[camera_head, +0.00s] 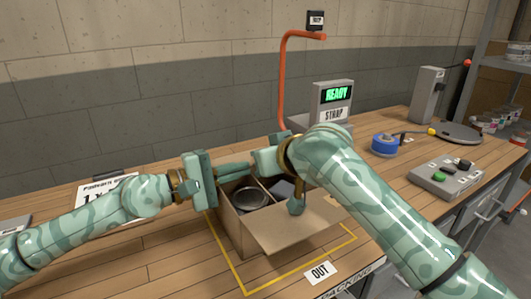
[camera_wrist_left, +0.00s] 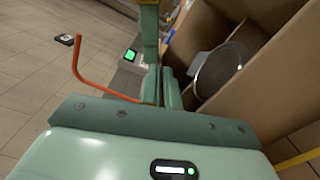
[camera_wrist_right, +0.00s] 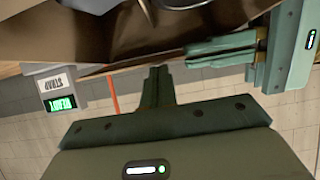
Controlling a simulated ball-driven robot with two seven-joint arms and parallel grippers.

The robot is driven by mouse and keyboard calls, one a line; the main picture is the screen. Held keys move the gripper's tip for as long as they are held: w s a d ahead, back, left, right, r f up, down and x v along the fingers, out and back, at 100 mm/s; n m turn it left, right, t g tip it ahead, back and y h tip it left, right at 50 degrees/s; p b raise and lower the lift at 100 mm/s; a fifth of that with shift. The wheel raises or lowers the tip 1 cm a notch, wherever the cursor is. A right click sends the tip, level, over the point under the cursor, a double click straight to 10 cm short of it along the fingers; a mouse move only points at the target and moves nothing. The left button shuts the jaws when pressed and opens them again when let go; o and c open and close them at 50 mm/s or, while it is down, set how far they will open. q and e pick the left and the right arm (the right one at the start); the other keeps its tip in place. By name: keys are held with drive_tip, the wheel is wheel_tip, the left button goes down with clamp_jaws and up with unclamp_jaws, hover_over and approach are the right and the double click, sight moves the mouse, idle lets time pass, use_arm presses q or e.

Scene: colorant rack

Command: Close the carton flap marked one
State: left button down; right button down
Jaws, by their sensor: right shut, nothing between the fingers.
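An open brown carton (camera_head: 235,228) stands on the table with a round dark pan (camera_head: 250,197) inside. A wide flap (camera_head: 290,232) spreads out at its front right; I read no number one on any flap. My left gripper (camera_head: 238,168) reaches over the carton's back left from the left. In the left wrist view the carton (camera_wrist_left: 275,85) and pan (camera_wrist_left: 222,70) lie to the right. The left finger gap is unclear. My right gripper (camera_wrist_right: 157,72) is shut and empty, close to the left fingers; in the head view my own wrist mostly hides it.
Yellow tape (camera_head: 238,280) frames the carton, with an OUT label (camera_head: 319,271) in front. A READY/STRAP box (camera_head: 334,100) and an orange post (camera_head: 285,85) stand behind. Blue tape (camera_head: 384,145) and a button panel (camera_head: 446,178) are at right.

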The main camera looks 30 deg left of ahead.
use_arm(q)
drive_tip(key=shift+w+r, duration=0.1)
drive_tip(key=shift+r, duration=0.2)
use_arm(e)
drive_tip(key=shift+f, duration=0.5)
use_arm(q)
drive_tip(key=c, duration=1.6)
unclamp_jaws()
drive_tip(key=shift+a, duration=0.1)
drive_tip(key=shift+c, duration=0.2)
use_arm(e)
drive_tip(key=shift+d+f, duration=0.1)
